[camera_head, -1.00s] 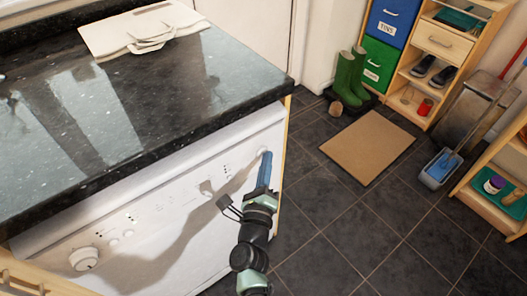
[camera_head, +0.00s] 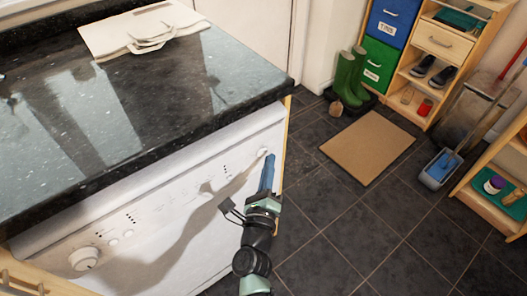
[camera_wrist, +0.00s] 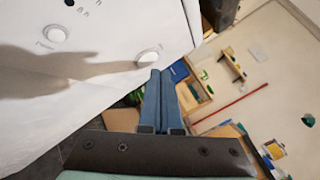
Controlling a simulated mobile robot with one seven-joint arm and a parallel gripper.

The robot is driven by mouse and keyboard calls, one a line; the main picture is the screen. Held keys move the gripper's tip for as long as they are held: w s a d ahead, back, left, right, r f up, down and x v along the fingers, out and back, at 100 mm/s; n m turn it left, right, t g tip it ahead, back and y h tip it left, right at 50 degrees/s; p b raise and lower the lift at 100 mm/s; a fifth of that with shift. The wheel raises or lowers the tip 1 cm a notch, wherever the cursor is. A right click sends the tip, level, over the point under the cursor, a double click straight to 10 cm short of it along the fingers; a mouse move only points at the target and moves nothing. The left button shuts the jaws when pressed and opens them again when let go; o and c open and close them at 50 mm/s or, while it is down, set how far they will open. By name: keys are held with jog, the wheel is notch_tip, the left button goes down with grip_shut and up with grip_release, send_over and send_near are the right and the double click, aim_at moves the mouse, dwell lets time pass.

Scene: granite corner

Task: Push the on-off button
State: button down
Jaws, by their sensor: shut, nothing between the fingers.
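The white appliance panel (camera_head: 150,220) sits under the dark worktop. A round white button (camera_head: 263,151) is at the panel's right end; it also shows in the wrist view (camera_wrist: 149,57), just beyond my fingertips. I cannot read a label on it or tell whether it is pressed in. My gripper (camera_head: 269,157) has blue fingers, shut together and empty. In the wrist view the fingertips (camera_wrist: 155,72) lie just below the button, with a small gap in the picture. A second round button (camera_wrist: 54,34) is further left on the panel.
The dark granite worktop (camera_head: 215,85) overhangs the panel. A large dial (camera_head: 84,258) is at the panel's left end. Tiled floor (camera_head: 330,220) is clear to the right, with a brown mat (camera_head: 368,147) and green boots (camera_head: 350,75) beyond.

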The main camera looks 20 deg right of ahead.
jog(key=s, duration=0.2)
jog(key=s+d, duration=0.2)
jog(key=s, duration=0.1)
jog(key=shift+s+b, duration=0.3)
jog(key=shift+b, duration=0.1)
jog(key=shift+r, duration=0.1)
jog(key=w+a+r+n+t+y, duration=0.2)
jog(key=a+r+n+y, duration=0.3)
jog(key=r, duration=0.6)
jog(key=w+a+r+n+t, duration=0.1)
jog(key=a+r+n+t, duration=0.2)
jog(key=r+n, duration=0.6)
jog(key=w+a+r+n+t+y, duration=0.2)
jog(key=a+r+n+y, duration=0.15)
jog(key=r, duration=0.95)
jog(key=s+a+r+n+t, duration=0.2)
jog(key=s+r+n, duration=0.5)
jog(key=r, duration=0.5)
jog(key=s+a+r+n+t, duration=0.2)
jog(key=s+a+r+n, duration=0.1)
jog(key=s+r+n, duration=0.65)
notch_tip(320, 180, up, 23)
jog(key=w+m+p, duration=0.2)
jog(key=p, duration=2)
jog(key=shift+w+d+m, duration=0.15)
jog(key=shift+w+m, duration=0.05)
jog(key=shift+m, duration=0.1)
